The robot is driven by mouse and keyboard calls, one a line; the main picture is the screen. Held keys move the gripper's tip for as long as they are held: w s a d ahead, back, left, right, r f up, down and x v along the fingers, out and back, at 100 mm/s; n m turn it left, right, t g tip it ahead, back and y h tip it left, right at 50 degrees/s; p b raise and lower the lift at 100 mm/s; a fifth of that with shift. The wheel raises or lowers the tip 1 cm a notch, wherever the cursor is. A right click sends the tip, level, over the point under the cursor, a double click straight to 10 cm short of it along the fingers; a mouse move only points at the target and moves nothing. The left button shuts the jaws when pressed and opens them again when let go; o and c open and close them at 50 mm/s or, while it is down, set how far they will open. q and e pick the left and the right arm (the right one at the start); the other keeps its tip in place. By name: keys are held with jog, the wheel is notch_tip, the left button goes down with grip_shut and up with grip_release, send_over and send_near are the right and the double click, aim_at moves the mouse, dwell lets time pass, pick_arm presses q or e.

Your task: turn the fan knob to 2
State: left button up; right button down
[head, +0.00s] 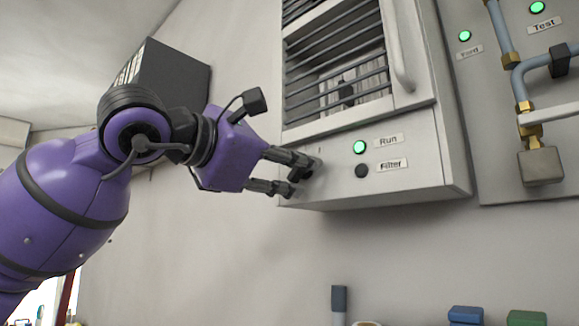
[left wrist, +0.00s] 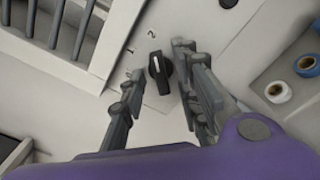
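The fan knob (left wrist: 159,72) is a dark, elongated knob on the pale front panel of the cabinet. In the left wrist view its white mark is on the upper part, and that end points up and slightly left, roughly toward the printed 2 (left wrist: 152,33). My left gripper (left wrist: 156,70) is open with its fingers on either side of the knob, and a gap shows on both sides. In the head view my left gripper (head: 298,174) is at the lower left of the cabinet panel, and its fingers largely hide the knob (head: 297,173). My right gripper is in neither view.
Right of the knob are the lit green Run light (head: 360,147) and the black Filter button (head: 362,171). A louvred grille (head: 335,60) and a handle (head: 398,45) are above. Pipes (head: 524,80) run at the right. Tape rolls (left wrist: 277,92) show in the left wrist view.

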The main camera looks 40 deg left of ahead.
pick_arm(q)
jog(key=s, duration=1.2)
jog(key=shift+a, duration=0.45)
